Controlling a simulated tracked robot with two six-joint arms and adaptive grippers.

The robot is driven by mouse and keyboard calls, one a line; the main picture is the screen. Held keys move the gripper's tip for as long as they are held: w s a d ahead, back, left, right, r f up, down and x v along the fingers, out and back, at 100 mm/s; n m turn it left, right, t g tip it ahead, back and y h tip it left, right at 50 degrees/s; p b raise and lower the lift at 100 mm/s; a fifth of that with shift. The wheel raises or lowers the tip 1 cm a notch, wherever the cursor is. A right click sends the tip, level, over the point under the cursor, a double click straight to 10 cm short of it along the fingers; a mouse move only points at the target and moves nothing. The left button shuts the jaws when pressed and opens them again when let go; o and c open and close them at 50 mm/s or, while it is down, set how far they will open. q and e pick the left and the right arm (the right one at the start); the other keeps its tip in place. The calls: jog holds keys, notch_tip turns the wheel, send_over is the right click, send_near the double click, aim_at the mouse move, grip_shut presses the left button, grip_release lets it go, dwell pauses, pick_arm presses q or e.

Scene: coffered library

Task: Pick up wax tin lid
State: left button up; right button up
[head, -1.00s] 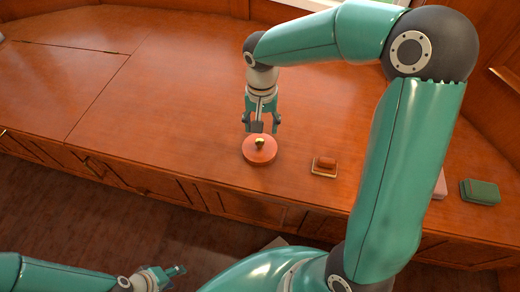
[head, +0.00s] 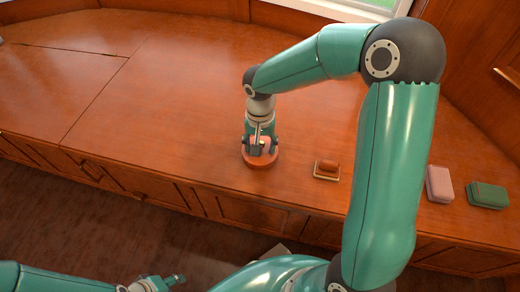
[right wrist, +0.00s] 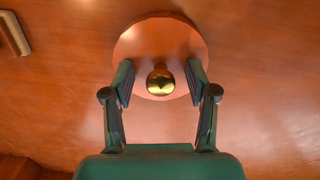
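The wax tin lid (head: 262,161) is a round, orange-red disc with a brass knob, lying on the wooden counter near its front edge. The lid (right wrist: 160,35) and its brass knob (right wrist: 160,82) show fully in the right wrist view. My right gripper (head: 261,147) is down over the lid in the head view. In the right wrist view its fingers (right wrist: 160,78) are open, one on each side of the knob with a gap on both sides. Whether a tin is under the lid cannot be told. My left gripper (head: 178,279) is low at the bottom left, away from the counter.
A pink case (head: 439,184) and a green case (head: 487,195) lie farther right. The counter (head: 170,90) is clear behind and left of the lid.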

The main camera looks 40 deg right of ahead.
aim_at(260, 143)
grip_shut()
pick_arm(q)
notch_tip(260, 143, up, 6)
jog(key=p, duration=0.6)
pick_arm(e)
notch_tip(260, 143, up, 20)
jog(key=shift+w, duration=0.1)
